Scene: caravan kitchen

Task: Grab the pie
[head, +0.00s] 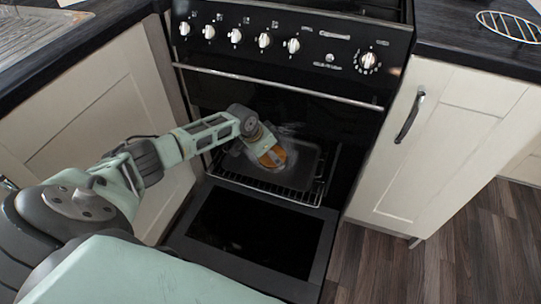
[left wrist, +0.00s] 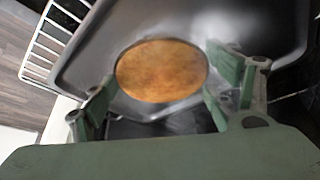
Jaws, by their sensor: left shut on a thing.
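The pie (head: 273,157) is round and golden brown, over a dark baking tray (head: 304,160) in the open oven. In the left wrist view the pie (left wrist: 162,70) shows between my two green fingers, one at each side. My left gripper (head: 264,150) reaches into the oven from the left and is shut on the pie. The tray (left wrist: 95,52) lies behind the pie in the wrist view. I cannot tell whether the pie still touches the tray. The gripper partly hides the pie in the head view. My right gripper is not in view.
The tray rests on a wire rack (head: 270,190) pulled partly out. The oven door (head: 252,240) is folded down below it. A handle bar (head: 290,88) and knobs (head: 264,41) are above. Cream cabinets (head: 440,140) flank the oven. Wooden floor (head: 470,245) is clear at right.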

